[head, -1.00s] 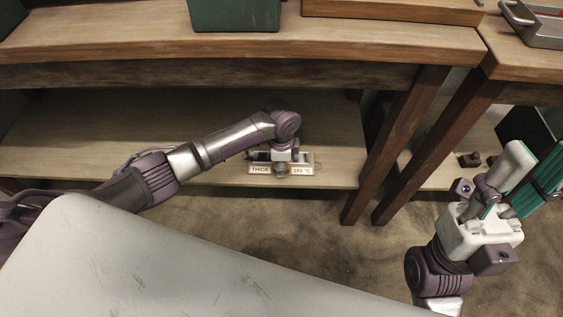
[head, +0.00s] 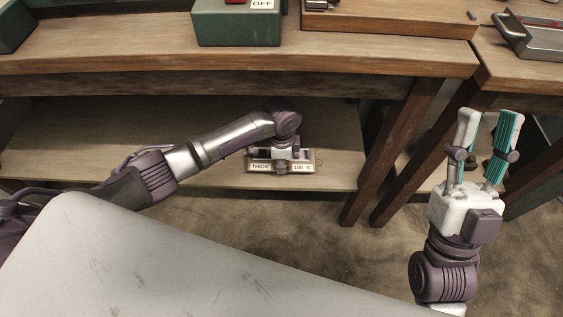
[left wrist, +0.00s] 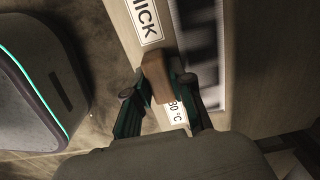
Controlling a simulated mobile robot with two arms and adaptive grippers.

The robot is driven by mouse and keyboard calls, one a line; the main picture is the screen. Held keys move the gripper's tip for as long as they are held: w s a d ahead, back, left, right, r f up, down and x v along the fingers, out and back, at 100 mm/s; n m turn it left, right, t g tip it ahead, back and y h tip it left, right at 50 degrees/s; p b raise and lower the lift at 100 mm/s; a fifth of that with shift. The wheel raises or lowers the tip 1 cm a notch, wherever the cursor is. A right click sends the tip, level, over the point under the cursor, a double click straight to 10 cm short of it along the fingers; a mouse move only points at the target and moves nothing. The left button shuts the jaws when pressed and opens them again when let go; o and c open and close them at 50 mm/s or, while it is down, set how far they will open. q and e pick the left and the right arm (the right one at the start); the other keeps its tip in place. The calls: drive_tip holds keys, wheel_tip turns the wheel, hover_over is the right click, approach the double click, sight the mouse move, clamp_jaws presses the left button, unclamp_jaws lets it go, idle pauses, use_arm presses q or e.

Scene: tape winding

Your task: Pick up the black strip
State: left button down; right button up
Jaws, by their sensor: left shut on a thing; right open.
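A shallow tray with a pale front labelled THICK and 180 °C (head: 262,167) sits on the lower shelf at its front edge. In the left wrist view, a brown wooden handle (left wrist: 155,76) stands between the two labels. My left gripper (left wrist: 160,88) is shut on this handle. In the head view my left wrist covers the fingers and part of the tray. A dark band (left wrist: 198,28) shows inside the tray, blurred; I cannot tell whether it is the black strip. My right gripper (head: 488,120) is open and empty at the right, fingers upward, away from the tray.
The wooden tabletop (head: 130,47) overhangs the shelf (head: 60,145), with a green box marked OFF (head: 237,27) on it. Wooden table legs (head: 385,165) stand right of the tray. A metal tray (head: 527,35) is on the right-hand table. The floor ahead is clear.

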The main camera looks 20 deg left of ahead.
drive_tip(key=w+f+g+h+p, duration=0.2)
drive_tip(key=w+f+g, duration=0.3)
use_arm(q)
drive_tip(key=s+d+p, duration=0.1)
drive_tip(key=s+d, duration=0.1)
drive_tip(key=s, duration=0.6)
drive_tip(key=s+d+p, duration=0.2)
drive_tip(key=s, duration=0.7)
drive_tip(key=shift+d, duration=0.4)
use_arm(e)
wheel_tip(320, 180, down, 16)
drive_tip(key=s+d+g+h, duration=0.1)
drive_tip(key=d+g+h, duration=0.1)
drive_tip(key=g, duration=0.8)
drive_tip(key=shift+f+m+g+h, duration=0.15)
drive_tip(key=shift+m+g+h, duration=0.15)
drive_tip(key=shift+h, duration=0.5)
use_arm(q)
drive_tip(key=shift+f, duration=0.1)
use_arm(e)
drive_tip(key=shift+s+d, duration=0.1)
